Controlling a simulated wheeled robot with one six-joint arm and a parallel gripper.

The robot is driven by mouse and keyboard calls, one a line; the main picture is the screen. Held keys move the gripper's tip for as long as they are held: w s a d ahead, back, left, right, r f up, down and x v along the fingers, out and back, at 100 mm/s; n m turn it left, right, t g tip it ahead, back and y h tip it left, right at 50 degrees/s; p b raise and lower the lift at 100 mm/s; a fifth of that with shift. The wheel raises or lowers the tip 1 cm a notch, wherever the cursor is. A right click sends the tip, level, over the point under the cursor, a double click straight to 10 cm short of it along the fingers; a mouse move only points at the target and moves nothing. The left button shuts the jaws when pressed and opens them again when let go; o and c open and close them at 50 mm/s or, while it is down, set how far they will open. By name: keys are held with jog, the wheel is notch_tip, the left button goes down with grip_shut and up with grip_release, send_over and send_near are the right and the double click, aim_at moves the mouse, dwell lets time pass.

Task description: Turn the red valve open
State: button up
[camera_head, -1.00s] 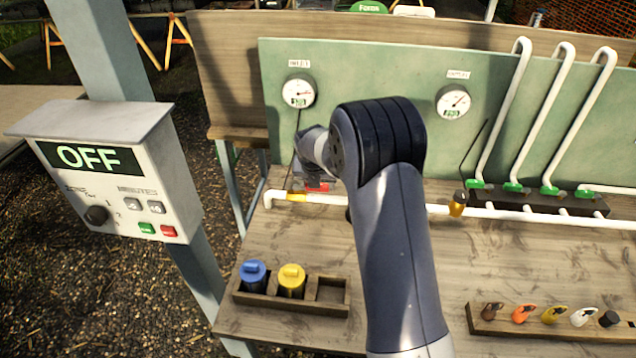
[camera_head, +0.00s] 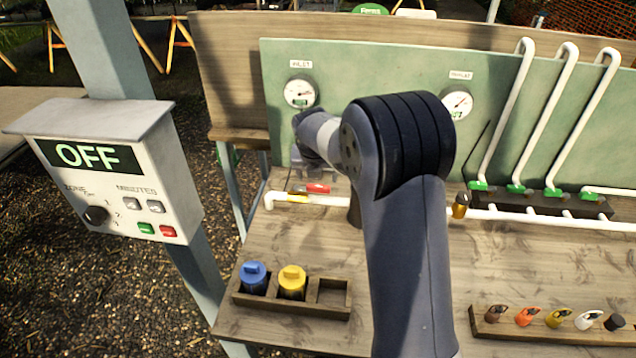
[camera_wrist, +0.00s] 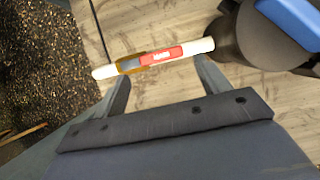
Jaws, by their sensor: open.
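The red valve handle (camera_head: 317,188) sits on a brass body (camera_head: 297,195) on the white pipe at the left of the bench. In the wrist view the red handle (camera_wrist: 161,55) lies along the pipe, in line with it. My gripper (camera_wrist: 161,78) is open, its two fingers spread on either side of the handle and apart from it. In the head view my arm's wrist is above and behind the valve, and the fingertips are hard to make out there. A dark round part with a blue top (camera_wrist: 292,20) is at the upper right of the wrist view.
The green panel (camera_head: 400,75) with gauges stands close behind. A wooden holder (camera_head: 335,311) with a blue and a yellow cartridge is at the front left. A grey control box (camera_head: 110,185) reads OFF. White pipes rise at the right.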

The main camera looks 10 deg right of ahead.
aim_at(318, 186)
jog(key=v, duration=0.5)
jog(key=p+x, duration=0.1)
jog(key=x, duration=1)
jog(key=shift+d, duration=0.1)
jog(key=shift+s+a, duration=0.1)
jog(key=shift+a, duration=0.15)
jog(key=shift+d, duration=0.1)
